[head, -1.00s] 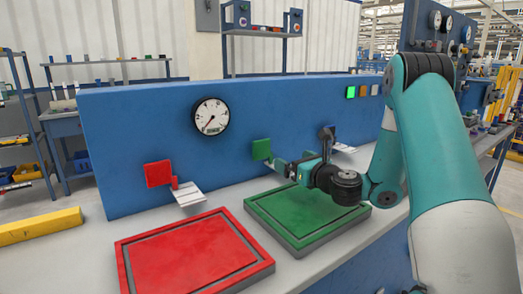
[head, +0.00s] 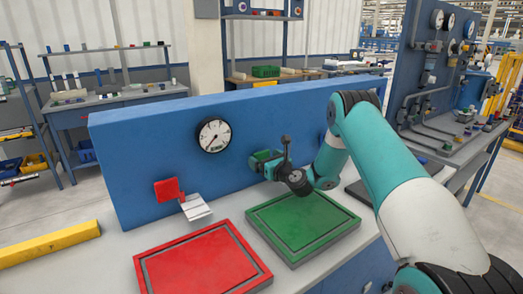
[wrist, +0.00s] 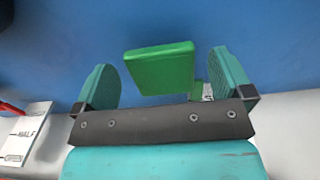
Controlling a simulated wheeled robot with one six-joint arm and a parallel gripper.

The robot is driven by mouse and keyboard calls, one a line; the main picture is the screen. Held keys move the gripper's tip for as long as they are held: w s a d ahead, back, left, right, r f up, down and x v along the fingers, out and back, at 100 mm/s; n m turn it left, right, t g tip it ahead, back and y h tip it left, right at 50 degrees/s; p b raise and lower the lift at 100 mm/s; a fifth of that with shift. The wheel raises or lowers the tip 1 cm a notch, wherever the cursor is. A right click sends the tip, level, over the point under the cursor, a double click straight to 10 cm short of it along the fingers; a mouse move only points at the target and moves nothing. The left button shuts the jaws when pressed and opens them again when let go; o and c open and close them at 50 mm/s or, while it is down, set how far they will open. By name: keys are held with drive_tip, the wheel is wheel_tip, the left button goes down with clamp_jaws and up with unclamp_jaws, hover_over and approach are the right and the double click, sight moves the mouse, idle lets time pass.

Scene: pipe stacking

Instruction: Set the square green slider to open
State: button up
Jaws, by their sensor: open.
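The square green slider (head: 262,155) is on the blue panel's face, above the green tray, partly hidden by my gripper in the head view. In the wrist view the green slider (wrist: 160,68) sits between my gripper's two spread fingers. My gripper (wrist: 165,82) is open, with a gap to the slider on the left finger's side and a smaller one on the right. It also shows at the slider in the head view (head: 270,163). The green slider's scale card is almost wholly hidden; only a sliver shows behind the gripper.
A red square slider (head: 167,189) with a white scale card (head: 196,208) is to the left on the blue panel (head: 130,160). A gauge (head: 214,135) is above. A red tray (head: 150,262) and a green tray (head: 335,238) lie on the bench below.

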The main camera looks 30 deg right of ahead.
drive_tip(key=shift+w, duration=1.25)
